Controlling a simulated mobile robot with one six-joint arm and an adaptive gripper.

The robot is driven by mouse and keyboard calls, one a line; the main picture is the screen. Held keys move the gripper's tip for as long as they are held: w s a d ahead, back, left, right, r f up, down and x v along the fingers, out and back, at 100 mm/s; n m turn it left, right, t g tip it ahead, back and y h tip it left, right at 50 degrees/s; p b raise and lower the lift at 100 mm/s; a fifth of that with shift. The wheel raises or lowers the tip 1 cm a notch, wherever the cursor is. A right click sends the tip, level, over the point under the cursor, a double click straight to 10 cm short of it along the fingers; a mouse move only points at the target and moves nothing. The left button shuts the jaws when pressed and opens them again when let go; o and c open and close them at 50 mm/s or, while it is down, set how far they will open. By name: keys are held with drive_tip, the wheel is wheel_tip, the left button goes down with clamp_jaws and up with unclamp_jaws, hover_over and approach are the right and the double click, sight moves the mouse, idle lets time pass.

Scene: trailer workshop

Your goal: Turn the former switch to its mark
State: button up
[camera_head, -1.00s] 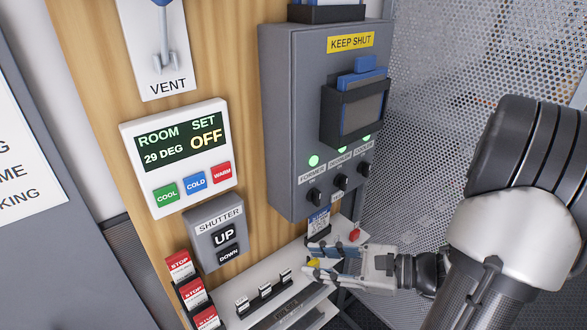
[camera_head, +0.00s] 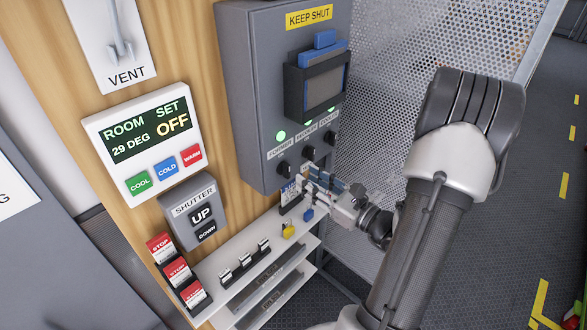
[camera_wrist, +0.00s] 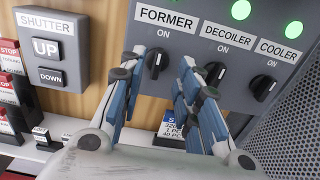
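The former switch (camera_head: 284,167) is a black knob at the left of a row of three on the grey control cabinet. In the wrist view the former switch (camera_wrist: 156,63) sits under its FORMER label and the ON mark (camera_wrist: 163,34). Its exact angle to that mark is hard to tell. My gripper (camera_head: 307,178) is just below and right of the switch in the head view. In the wrist view my gripper (camera_wrist: 160,68) is open and empty, its blue-padded fingers on either side of the former switch. Contact cannot be judged.
The decoiler switch (camera_wrist: 215,72) is close to my right finger; the cooler switch (camera_wrist: 262,88) is farther right. Green lamps (camera_head: 281,135) glow above the switches. A shutter box (camera_head: 196,209) is at left. A shelf (camera_head: 250,285) with small items lies below. Perforated mesh (camera_head: 410,70) stands at right.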

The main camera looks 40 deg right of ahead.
sight(289, 167)
drive_tip(key=w, duration=0.6)
drive_tip(key=shift+w+a, duration=0.2)
drive_tip(key=shift+a, duration=0.1)
clamp_jaws()
